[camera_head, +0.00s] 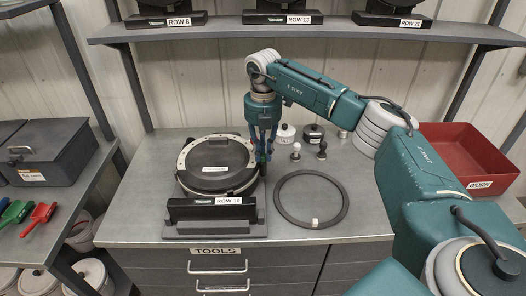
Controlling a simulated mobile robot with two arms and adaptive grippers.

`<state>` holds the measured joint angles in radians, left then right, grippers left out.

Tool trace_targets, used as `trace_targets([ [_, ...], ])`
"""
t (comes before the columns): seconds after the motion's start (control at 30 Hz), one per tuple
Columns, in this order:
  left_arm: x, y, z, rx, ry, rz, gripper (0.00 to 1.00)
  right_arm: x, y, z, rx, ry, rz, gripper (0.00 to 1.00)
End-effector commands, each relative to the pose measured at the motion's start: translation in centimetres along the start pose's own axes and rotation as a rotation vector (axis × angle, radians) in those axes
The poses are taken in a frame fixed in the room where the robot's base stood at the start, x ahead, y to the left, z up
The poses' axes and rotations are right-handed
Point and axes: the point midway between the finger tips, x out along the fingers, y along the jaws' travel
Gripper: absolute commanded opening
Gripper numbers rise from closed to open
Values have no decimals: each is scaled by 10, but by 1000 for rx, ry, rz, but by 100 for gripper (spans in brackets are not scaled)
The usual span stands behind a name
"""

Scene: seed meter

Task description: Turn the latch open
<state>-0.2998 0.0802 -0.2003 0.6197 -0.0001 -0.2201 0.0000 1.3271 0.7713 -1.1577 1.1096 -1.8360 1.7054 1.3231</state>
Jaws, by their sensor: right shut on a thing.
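The seed meter (217,164), a round black housing with a pale ring and a dark cover, sits on the workbench behind a black bar labelled ROW 18 (228,201). My right gripper (263,157) points down at the meter's right edge, its fingers shut on a small part there, which I take to be the latch. The fingers mostly hide the latch, so its angle cannot be told. A small greenish bit shows just below the fingertips. My left gripper is not in view.
A black ring (311,224) lies flat on the bench (370,215), right of the meter. Small knobs and round parts (313,133) stand behind it. A red WORN bin (466,150) is at the right. A shelf (300,34) with other row units runs above.

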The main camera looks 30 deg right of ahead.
Motion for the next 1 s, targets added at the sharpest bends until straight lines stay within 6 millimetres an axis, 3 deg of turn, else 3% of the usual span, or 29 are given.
trace_targets([
  [0.2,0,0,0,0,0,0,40,-1,0,0,0,-1,2,0],
  [0.23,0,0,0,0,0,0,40,-1,0,0,0,-1,2,21],
  [0.3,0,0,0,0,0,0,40,-1,0,0,-1,-1,2,35],
  [0.33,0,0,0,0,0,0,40,-1,0,0,-1,0,2,37],
  [0.67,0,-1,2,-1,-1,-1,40,-3,0,0,-1,-1,1,37],
  [0.77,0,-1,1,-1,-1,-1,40,-14,1,0,-1,-1,4,37],
  [1.0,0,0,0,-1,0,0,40,-64,2,0,-1,-3,6,37],
])
